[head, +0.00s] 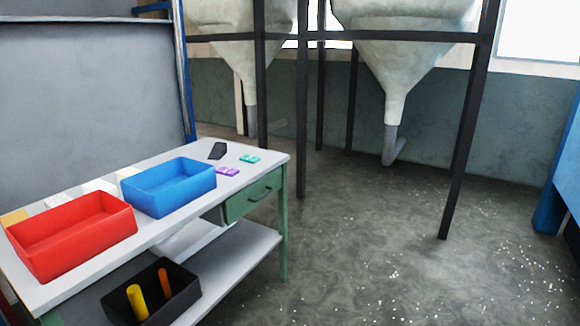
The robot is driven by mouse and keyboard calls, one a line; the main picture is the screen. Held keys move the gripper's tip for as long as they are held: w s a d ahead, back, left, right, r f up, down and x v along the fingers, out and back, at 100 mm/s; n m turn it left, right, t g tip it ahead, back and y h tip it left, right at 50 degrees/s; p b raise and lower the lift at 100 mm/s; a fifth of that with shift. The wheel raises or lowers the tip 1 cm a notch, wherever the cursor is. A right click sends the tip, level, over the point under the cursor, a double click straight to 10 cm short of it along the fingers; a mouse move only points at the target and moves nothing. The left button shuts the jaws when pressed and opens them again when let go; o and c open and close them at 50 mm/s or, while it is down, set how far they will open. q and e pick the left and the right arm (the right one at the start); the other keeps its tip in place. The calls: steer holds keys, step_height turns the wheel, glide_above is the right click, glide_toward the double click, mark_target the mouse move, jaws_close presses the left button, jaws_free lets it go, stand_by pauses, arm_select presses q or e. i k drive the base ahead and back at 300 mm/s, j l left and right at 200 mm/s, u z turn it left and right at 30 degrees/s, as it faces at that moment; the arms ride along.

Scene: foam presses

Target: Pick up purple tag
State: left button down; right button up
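The purple tag (228,171) lies flat on the white top of the table (150,236), near its right end. It is just right of the blue bin and in front of a teal tag (250,159). Neither of my grippers shows in the head view.
A blue bin (170,204) and a red bin (75,259) stand on the table. A dark object (217,150) lies behind the purple tag. A black bin (150,311) sits on the lower shelf. Hoppers on a dark frame (470,125) stand behind; the floor (370,260) at right is open.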

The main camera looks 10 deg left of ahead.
mark_target(226, 172)
steer(key=i+u, duration=0.25)
steer(key=i, duration=0.15)
steer(key=i+l+u, duration=0.5)
steer(key=i, duration=0.2)
steer(key=i+l+u, duration=0.2)
steer(key=u, duration=0.2)
steer(key=i+l+u, duration=0.6)
steer(key=u, duration=0.25)
steer(key=i+l+u, duration=0.1)
steer(key=l+u, duration=0.3)
steer(key=l, duration=0.15)
